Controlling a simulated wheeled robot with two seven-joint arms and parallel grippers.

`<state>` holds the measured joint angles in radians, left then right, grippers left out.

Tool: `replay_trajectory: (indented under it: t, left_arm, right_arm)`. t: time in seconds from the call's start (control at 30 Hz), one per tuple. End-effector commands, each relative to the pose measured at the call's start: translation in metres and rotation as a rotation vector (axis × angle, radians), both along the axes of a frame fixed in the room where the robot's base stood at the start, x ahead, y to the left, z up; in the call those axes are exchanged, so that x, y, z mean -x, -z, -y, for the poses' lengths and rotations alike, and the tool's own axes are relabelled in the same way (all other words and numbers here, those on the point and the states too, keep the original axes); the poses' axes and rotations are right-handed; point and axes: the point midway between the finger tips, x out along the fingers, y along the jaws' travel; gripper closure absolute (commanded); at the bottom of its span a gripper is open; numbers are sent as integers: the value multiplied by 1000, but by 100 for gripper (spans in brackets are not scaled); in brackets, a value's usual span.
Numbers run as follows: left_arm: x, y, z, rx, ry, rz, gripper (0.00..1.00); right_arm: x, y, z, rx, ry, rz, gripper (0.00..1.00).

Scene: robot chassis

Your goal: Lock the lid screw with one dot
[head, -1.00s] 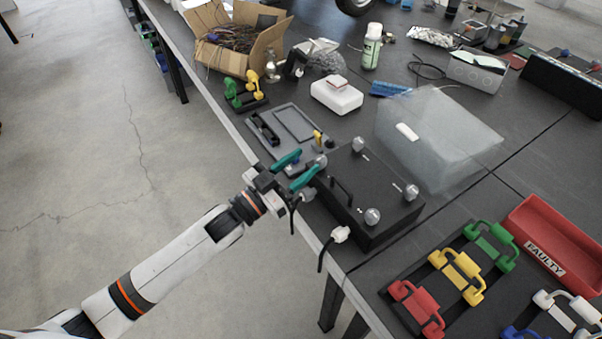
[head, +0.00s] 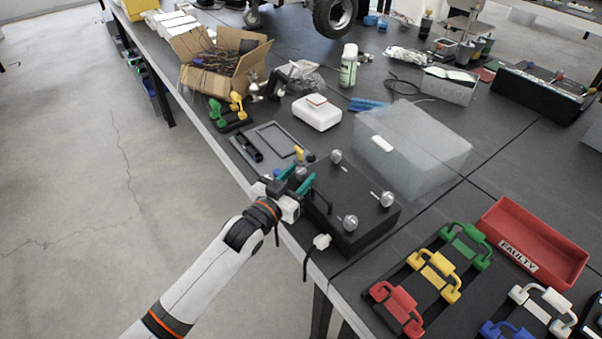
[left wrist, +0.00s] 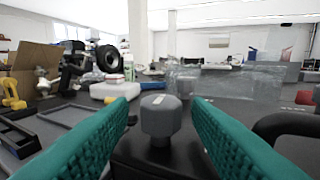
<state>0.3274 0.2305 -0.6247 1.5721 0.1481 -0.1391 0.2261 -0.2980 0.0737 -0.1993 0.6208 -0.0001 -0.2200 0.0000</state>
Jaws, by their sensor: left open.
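A black box (head: 352,207) with a flat lid sits near the table's front edge. Grey lid screws stand at its corners: a far one (head: 336,156), a right one (head: 387,199), a near one (head: 350,222), and a left one partly hidden by my gripper. My left gripper (head: 296,180) is open, its teal fingers at the left screw. In the left wrist view this grey screw (left wrist: 160,118) stands upright between the fingers, with gaps on both sides. Its top has a pale mark; I cannot read dots on any screw. My right gripper is not in view.
A black handle (head: 322,196) rises from the lid close to my gripper. A grey tray (head: 272,143) lies behind it, and a clear plastic box (head: 425,150) stands beyond. A white plug (head: 321,241) hangs at the front. Coloured handles and a red bin (head: 535,245) are at right.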

Motion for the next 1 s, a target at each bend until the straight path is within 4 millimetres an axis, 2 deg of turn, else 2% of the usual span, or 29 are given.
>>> replay_trajectory:
  t: [0.13, 0.47, 0.73, 1.0]
  left_arm:
    - [-10, 0, 7, 1, 0, 1, 56]
    - [-13, 0, 9, -1, 0, -1, 56]
    - [-12, 0, 8, -1, 0, -1, 99]
    - [-13, -3, 11, -5, 71, 13, 99]
  right_arm:
    - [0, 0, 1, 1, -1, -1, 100]
    - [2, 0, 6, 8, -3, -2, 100]
    - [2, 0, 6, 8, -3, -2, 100]
    - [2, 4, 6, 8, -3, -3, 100]
